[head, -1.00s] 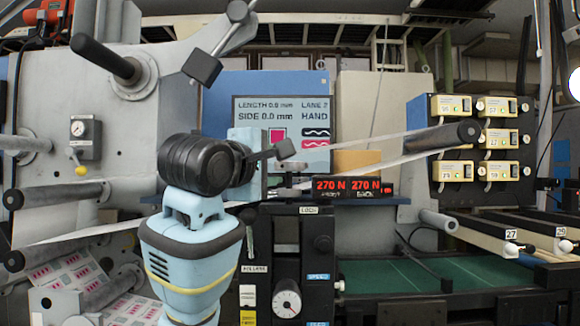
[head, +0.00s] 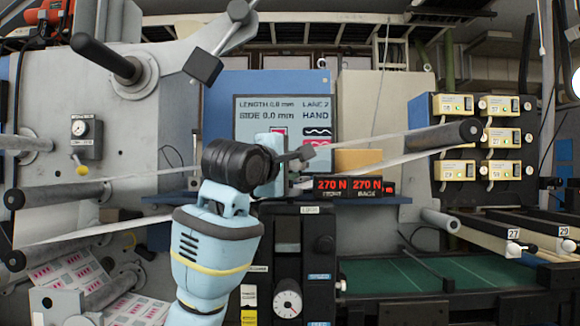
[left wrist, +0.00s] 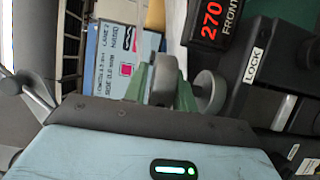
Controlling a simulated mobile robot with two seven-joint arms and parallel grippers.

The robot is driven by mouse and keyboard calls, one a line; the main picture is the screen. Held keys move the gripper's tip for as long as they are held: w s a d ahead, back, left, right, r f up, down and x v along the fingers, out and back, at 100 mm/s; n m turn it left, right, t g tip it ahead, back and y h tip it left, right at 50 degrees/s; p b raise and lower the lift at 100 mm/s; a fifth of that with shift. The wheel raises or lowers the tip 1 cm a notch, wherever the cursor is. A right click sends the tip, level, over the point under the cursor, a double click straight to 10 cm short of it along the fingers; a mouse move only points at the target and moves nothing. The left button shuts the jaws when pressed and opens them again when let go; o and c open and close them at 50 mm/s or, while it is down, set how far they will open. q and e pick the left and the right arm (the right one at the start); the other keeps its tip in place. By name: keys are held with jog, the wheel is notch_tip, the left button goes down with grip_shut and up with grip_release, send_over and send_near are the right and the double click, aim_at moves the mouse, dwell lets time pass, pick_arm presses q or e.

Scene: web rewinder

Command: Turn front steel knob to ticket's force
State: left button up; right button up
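The red-lit force displays (head: 350,186) read 270 N on both sides in the head view. The front one (left wrist: 210,20) shows at the top of the left wrist view. My left gripper (head: 306,154) is just left of and above the displays. In the left wrist view, its two greenish fingers (left wrist: 185,88) stand apart near grey round parts. I cannot tell whether one of those is the front steel knob, or whether the fingers touch it. The knob cannot be made out in the head view. My right gripper is not in view. No ticket can be identified.
A screen (head: 258,112) reading LANE 2, HAND stands behind my left gripper. A black panel with a white dial (head: 288,304) is below. A roller (head: 455,135) carrying the web is to the right. Several yellow-faced units (head: 455,170) sit on a blue-sided cabinet.

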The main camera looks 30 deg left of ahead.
pick_arm(q)
grip_shut()
jog(key=shift+d+n+y, duration=0.1)
jog(key=shift+n+y, duration=0.3)
jog(key=shift+y, duration=0.3)
